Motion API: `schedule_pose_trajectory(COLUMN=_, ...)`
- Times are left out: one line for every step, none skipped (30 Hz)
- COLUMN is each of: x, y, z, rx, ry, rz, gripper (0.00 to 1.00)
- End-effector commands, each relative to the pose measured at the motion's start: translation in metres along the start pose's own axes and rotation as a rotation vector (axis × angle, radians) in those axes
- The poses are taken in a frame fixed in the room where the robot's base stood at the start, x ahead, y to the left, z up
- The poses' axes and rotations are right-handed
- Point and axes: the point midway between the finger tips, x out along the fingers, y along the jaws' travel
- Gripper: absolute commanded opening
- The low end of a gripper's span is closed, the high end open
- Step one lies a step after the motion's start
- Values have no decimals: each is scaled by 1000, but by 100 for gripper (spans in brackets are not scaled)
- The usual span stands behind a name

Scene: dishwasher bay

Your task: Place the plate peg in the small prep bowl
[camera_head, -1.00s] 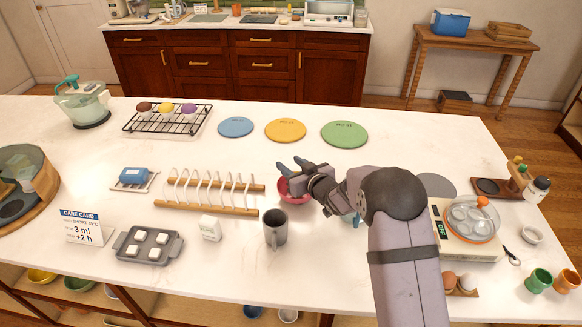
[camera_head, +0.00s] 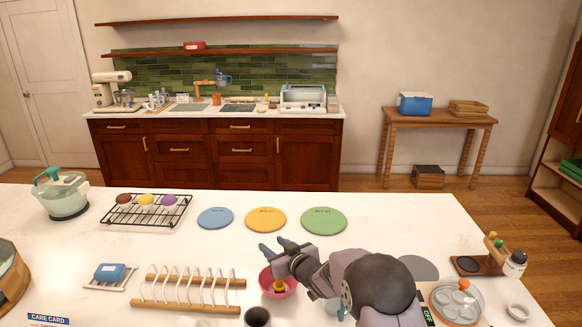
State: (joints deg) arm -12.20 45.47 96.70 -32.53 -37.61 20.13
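A red bowl (camera_head: 291,285) stands on the white counter right of the wooden rack. A small yellow-orange peg-like piece (camera_head: 279,285) shows at the bowl, its lower end seemingly inside; its upper part meets my gripper's outline. It may be the plate peg. My gripper (camera_head: 273,248) is just above and behind the bowl in the picture, its two blue-grey fingertips pointing up-left and apart, with nothing visible between them. My wrist covers part of the bowl's right side. A light blue bowl (camera_head: 335,309) is partly hidden behind my arm; which bowl is the small prep bowl is unclear.
A wooden rack (camera_head: 190,305) with white wire loops stands left of the bowl, and a dark mug (camera_head: 257,317) in front. Blue (camera_head: 215,218), yellow (camera_head: 266,219) and green (camera_head: 324,221) discs lie behind. A scale with a glass-lidded dish (camera_head: 457,302) stands right. Counter left of the discs holds a rack (camera_head: 147,210).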

Motion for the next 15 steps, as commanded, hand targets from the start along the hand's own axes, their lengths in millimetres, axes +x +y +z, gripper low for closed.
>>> schedule_pose_trajectory(x=-4, y=6, z=-2, rx=5, ry=-9, rz=26, gripper=39)
schedule_pose_trajectory(x=-7, y=11, z=-3, rx=10, ry=-18, rz=45, gripper=39)
schedule_pose_trajectory(x=-13, y=18, z=-4, rx=20, ry=-35, rz=75, gripper=39)
schedule_pose_trajectory(x=-18, y=23, z=-4, rx=30, ry=-49, rz=101, gripper=39)
schedule_pose_trajectory(x=-24, y=29, z=-4, rx=41, ry=-67, rz=128, gripper=39)
schedule_pose_trajectory(x=-33, y=36, z=-5, rx=60, ry=-91, rz=164, gripper=39)
schedule_pose_trajectory(x=-42, y=42, z=-4, rx=76, ry=-114, rz=193, gripper=39)
schedule_pose_trajectory(x=-51, y=46, z=-2, rx=96, ry=-138, rz=221, gripper=39)
schedule_pose_trajectory(x=-64, y=51, z=1, rx=125, ry=-173, rz=255, gripper=39)
schedule_pose_trajectory(x=-75, y=54, z=3, rx=148, ry=-199, rz=278, gripper=39)
schedule_pose_trajectory(x=-87, y=55, z=7, rx=175, ry=-228, rz=299, gripper=39)
schedule_pose_trajectory(x=-102, y=56, z=13, rx=210, ry=-267, rz=320, gripper=39)
schedule_pose_trajectory(x=-113, y=54, z=17, rx=236, ry=-295, rz=332, gripper=39)
schedule_pose_trajectory(x=-124, y=52, z=21, rx=264, ry=-321, rz=341, gripper=39)
schedule_pose_trajectory(x=-138, y=48, z=27, rx=299, ry=-356, rz=348, gripper=39)
